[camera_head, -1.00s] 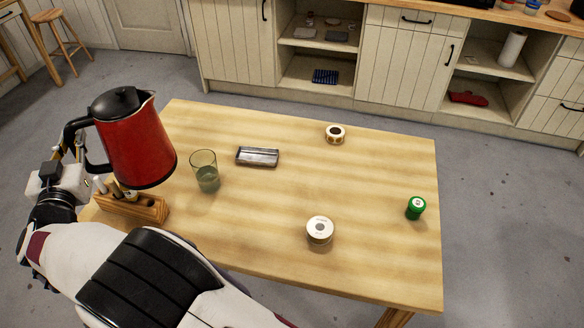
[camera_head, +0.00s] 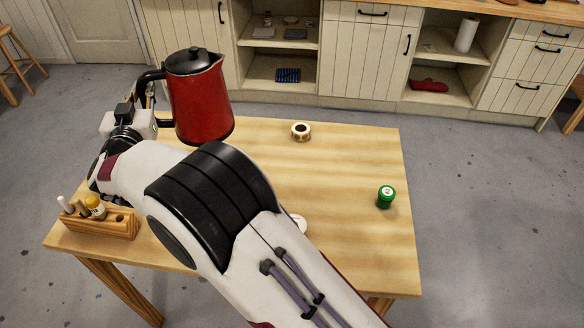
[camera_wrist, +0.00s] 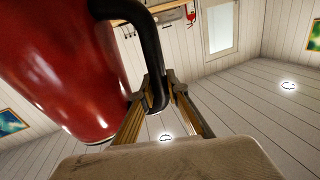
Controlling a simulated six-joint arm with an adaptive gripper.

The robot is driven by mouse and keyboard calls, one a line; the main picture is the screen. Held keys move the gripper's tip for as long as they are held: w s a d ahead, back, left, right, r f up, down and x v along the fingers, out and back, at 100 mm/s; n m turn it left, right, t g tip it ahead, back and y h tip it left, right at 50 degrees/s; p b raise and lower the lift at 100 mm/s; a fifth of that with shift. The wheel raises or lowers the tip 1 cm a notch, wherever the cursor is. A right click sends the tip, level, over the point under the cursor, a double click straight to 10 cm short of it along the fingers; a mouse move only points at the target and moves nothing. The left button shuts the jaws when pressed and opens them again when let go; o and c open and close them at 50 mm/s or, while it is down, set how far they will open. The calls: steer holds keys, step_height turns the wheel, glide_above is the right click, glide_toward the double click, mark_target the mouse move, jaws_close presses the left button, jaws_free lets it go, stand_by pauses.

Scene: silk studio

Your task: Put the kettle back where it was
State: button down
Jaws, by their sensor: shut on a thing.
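The red kettle (camera_head: 200,104) has a black lid and black handle. In the head view it is upright, held in the air over the table's far left part. My gripper (camera_head: 146,92) is shut on the kettle's black handle at its left side. In the wrist view the two fingers of my gripper (camera_wrist: 158,98) close around the lower part of the handle, and the red kettle body (camera_wrist: 65,65) fills the left side. My arm covers the middle of the table in the head view.

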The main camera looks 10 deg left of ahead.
steer(key=w+d+m+h, duration=0.1)
steer(key=w+d, duration=0.4)
steer(key=d, duration=0.5)
steer(key=w+d+h, duration=0.1)
steer(key=w+d, duration=0.3)
steer(key=d, duration=0.7)
steer(key=w+d+m+h, duration=0.1)
steer(key=w+d, duration=0.4)
steer(key=d, duration=0.5)
steer(key=s+d+f+n+y, duration=0.3)
steer(key=s+d+f+y, duration=0.2)
steer(key=s+d, duration=0.15)
steer(key=s+a+f+n+g+y, duration=0.2)
steer(key=s+a+n+y, duration=0.1)
steer(key=s, duration=0.2)
steer(key=shift+s+a+f+y, duration=0.15)
steer(key=shift+s+a+y, duration=0.15)
steer(key=shift+y, duration=0.1)
steer(key=shift+f, duration=3.05)
